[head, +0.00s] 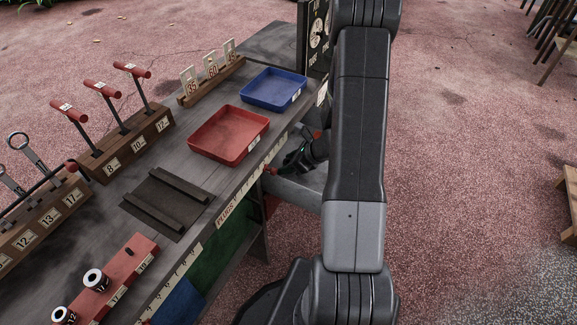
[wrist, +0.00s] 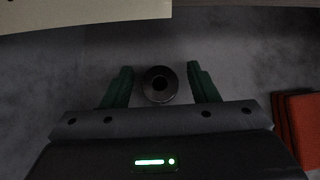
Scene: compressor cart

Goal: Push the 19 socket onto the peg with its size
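In the wrist view my gripper (wrist: 161,88) has its two green fingers apart, one on each side of a dark round piece with a central hole (wrist: 159,84). It looks like a socket standing on end on a grey surface. Narrow gaps show between it and the fingers, and its size number is not visible. In the head view my gripper (head: 303,154) is beside the bench's edge, below its top, partly behind my arm. The red peg block (head: 122,274) at lower left carries two pale sockets, at 12 (head: 62,315) and 17 (head: 96,280). A bare dark peg (head: 129,252) stands at its far end.
The bench top edge (head: 221,228) lies left of my arm. In the wrist view, a pale edge (wrist: 85,12) crosses the top left and red-orange pieces (wrist: 301,125) lie right.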

